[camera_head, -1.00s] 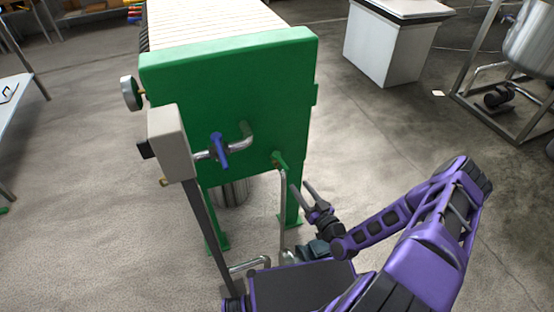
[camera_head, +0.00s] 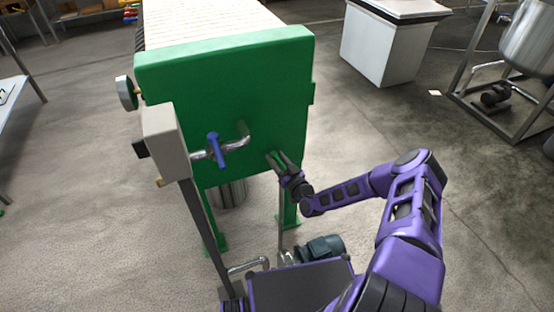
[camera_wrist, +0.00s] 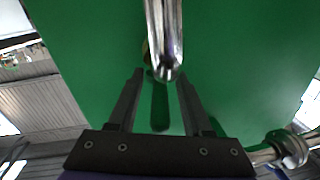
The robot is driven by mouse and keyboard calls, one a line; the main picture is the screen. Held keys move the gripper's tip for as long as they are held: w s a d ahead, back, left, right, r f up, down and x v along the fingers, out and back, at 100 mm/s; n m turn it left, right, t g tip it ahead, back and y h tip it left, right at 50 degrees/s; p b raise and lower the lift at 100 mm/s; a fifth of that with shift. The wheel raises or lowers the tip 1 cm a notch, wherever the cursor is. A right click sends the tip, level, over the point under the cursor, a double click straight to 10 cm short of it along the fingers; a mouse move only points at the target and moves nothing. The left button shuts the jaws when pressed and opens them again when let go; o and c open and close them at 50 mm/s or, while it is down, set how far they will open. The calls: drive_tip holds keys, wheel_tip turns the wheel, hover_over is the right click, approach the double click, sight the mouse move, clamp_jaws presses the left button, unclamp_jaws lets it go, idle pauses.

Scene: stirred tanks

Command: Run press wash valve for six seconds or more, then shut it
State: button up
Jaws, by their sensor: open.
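The green filter press (camera_head: 225,75) has two levered valves on its front face. One has a blue handle (camera_head: 217,150) on a bent metal pipe. The other, further right and lower, has a small green lever, hidden behind my gripper (camera_head: 277,156) in the head view. In the wrist view the green lever (camera_wrist: 160,106) hangs below the end of a shiny metal pipe (camera_wrist: 164,35). My gripper is open, with one finger on each side of this lever. I cannot tell whether the fingers touch it. No label shows which valve is the press wash valve.
A grey box (camera_head: 165,140) on a post stands left of the blue-handled valve. A pump motor (camera_head: 322,248) sits low under my arm.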

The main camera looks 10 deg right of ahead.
clamp_jaws()
idle(1.4)
